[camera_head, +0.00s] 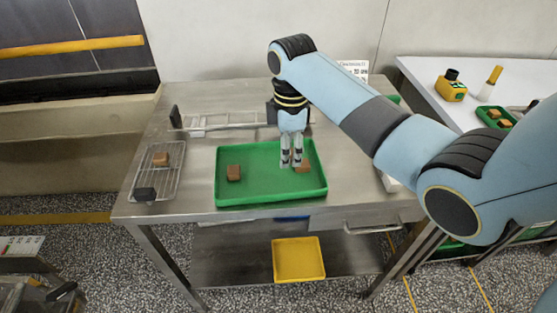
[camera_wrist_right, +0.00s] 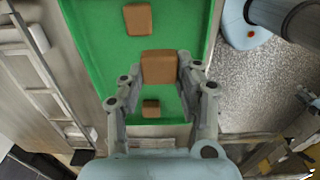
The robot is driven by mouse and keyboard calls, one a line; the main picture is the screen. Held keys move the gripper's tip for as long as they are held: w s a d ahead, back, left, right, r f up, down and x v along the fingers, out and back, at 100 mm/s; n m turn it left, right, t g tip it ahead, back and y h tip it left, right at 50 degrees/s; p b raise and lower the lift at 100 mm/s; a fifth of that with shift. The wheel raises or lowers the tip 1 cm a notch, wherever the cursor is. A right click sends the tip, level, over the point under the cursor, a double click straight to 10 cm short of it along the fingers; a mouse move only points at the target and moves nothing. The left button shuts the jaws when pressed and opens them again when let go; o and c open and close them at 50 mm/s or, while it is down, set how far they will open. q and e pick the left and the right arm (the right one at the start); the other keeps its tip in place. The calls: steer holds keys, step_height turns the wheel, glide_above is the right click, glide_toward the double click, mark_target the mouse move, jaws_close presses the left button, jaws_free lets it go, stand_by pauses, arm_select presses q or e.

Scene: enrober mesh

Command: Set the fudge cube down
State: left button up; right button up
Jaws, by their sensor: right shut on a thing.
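My right gripper (camera_head: 291,163) points down over the green tray (camera_head: 265,191) on the steel table. In the wrist view it is shut on a brown fudge cube (camera_wrist_right: 158,67), gripped between the two fingertips (camera_wrist_right: 159,72). Whether this cube touches the tray floor I cannot tell. One brown cube (camera_head: 233,172) lies in the left part of the tray. Another brown cube (camera_head: 303,167) shows just right of the fingers; whether it is the held one is unclear in the head view. The wrist view shows two other cubes, one above (camera_wrist_right: 138,19) and one below (camera_wrist_right: 151,108). My left gripper is out of view.
A wire rack (camera_head: 149,180) with a brown cube (camera_head: 161,159) stands left of the tray. A metal frame (camera_head: 225,122) lies behind the tray. A white table (camera_head: 425,75) at right holds a yellow item (camera_head: 451,90) and a small green tray (camera_head: 486,113). A yellow bin (camera_head: 299,260) sits below.

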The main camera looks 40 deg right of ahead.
mark_target(277, 171)
steer(key=w+f, duration=0.2)
steer(key=w, duration=0.1)
steer(key=shift+w+a, duration=0.15)
steer(key=shift+a, duration=0.25)
steer(key=shift+f, duration=0.3)
step_height(277, 171, down, 3)
steer(key=shift+f, duration=0.15)
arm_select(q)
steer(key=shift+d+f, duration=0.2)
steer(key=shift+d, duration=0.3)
arm_select(e)
steer(key=shift+f, duration=0.1)
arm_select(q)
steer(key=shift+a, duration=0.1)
arm_select(e)
steer(key=shift+f, duration=0.1)
steer(key=o, duration=0.9)
steer(key=shift+c, duration=0.2)
